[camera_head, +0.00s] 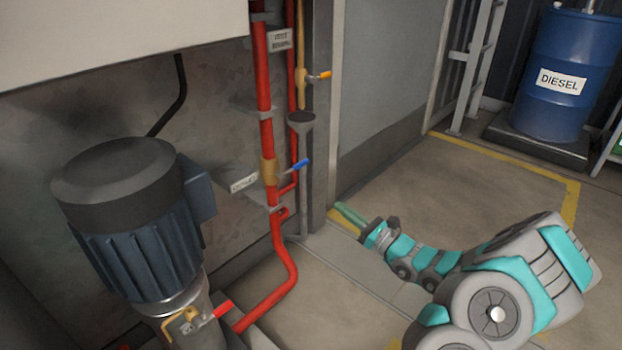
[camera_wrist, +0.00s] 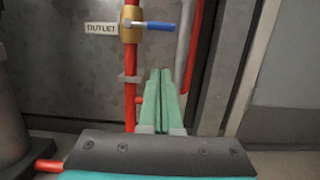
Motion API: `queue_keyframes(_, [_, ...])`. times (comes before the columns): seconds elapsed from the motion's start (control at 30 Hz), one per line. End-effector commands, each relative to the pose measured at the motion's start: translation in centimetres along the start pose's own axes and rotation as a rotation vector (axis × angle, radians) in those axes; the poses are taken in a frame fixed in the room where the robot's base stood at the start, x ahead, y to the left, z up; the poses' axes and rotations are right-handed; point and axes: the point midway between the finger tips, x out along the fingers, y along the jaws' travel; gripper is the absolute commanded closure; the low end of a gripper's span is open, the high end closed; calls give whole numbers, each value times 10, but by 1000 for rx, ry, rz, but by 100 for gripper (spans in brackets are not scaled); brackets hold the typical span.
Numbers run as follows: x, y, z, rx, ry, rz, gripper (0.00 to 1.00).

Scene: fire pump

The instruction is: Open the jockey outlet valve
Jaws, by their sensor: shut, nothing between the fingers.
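The jockey outlet valve has a brass body (camera_head: 268,172) on a red vertical pipe and a blue lever handle (camera_head: 301,166) sticking out to the right. In the wrist view, the brass body (camera_wrist: 131,24) and the blue handle (camera_wrist: 161,27) are near the top, with an "OUTLET" label (camera_wrist: 101,29) to the left. The handle lies crosswise to the pipe. My gripper (camera_head: 347,212) is to the right of the valve and lower, apart from it. Its green fingers (camera_wrist: 160,72) are shut and empty, pointing toward the wall below the handle.
A blue-grey pump motor (camera_head: 135,220) stands at the left. A yellow-handled valve (camera_head: 320,75) is higher on a neighbouring pipe. A grey funnel-topped pipe (camera_head: 302,119) runs beside the blue handle. A blue diesel drum (camera_head: 562,80) stands at the back right. Floor around my arm is clear.

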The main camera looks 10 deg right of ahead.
Motion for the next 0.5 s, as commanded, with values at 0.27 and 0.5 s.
queue_keyframes(0.27, [1,0,0,-1,0,1,100])
queue_keyframes(0.5, [18,2,0,-1,0,5,100])
